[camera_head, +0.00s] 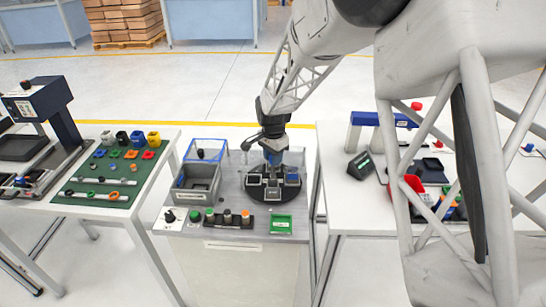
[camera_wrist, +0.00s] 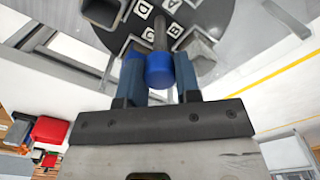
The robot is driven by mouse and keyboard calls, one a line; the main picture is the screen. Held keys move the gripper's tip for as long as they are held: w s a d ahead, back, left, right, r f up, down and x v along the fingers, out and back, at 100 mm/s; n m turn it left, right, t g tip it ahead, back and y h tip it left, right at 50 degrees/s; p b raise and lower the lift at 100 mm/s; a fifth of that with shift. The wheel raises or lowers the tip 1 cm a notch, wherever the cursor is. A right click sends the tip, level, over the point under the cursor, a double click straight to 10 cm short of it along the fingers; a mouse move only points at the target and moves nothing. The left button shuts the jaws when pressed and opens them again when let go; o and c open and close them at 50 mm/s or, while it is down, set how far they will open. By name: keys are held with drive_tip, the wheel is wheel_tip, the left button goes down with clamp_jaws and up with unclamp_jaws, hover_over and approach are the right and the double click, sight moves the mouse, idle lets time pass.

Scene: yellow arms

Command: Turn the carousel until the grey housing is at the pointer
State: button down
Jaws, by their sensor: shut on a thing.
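The carousel (camera_head: 262,196) is a dark round disc on the right of the grey bench in the head view. In the wrist view the disc (camera_wrist: 225,18) carries white letter tiles and several box-like pieces near its rim. A grey hollow piece (camera_wrist: 201,52) shows right of the peg; I cannot tell if it is the grey housing. My gripper (camera_head: 272,160) is over the disc, pointing down. In the wrist view its fingers (camera_wrist: 154,88) are shut on a blue knob (camera_wrist: 159,71) on a grey peg. I cannot make out the pointer.
A grey bin (camera_head: 196,184) stands left of the carousel, with a blue-edged frame behind it. A row of buttons (camera_head: 228,217) and a green panel (camera_head: 281,224) lie along the front. Side tables with parts (camera_head: 112,180) stand left and right.

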idle(0.4)
drive_tip(key=c, duration=0.8)
unclamp_jaws()
drive_tip(key=shift+r, duration=0.1)
drive_tip(key=shift+r, duration=3.85)
